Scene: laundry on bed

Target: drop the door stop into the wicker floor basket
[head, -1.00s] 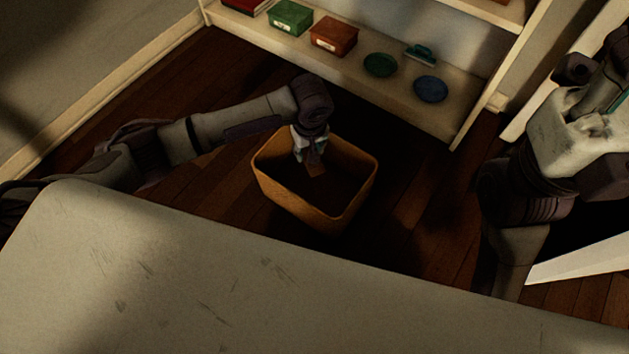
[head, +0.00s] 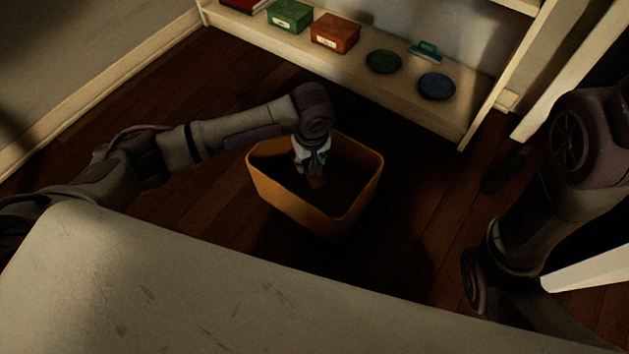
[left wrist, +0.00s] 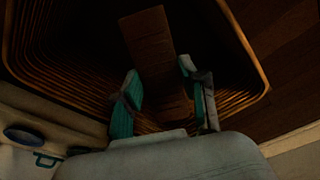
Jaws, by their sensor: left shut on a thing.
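The wicker floor basket (head: 308,207) is an orange-brown open bin on the dark wood floor. Its ribbed inner wall (left wrist: 60,60) fills much of the left wrist view. My left gripper (head: 315,170) points down inside the basket's opening. It is shut on the door stop (head: 318,182), a brown wooden wedge. In the left wrist view the door stop (left wrist: 153,50) sticks out between the two teal-padded fingers (left wrist: 160,98). The dark basket bottom is hard to make out. My right gripper is not in view; only my right arm shows at the right.
A low shelf (head: 335,58) at the back holds a green box (head: 290,17), a red-brown box (head: 336,34), two round discs and a teal-handled item (head: 426,49). A pale bed surface (head: 200,290) spans the front. A dark long thing (head: 505,168) lies on the floor at right.

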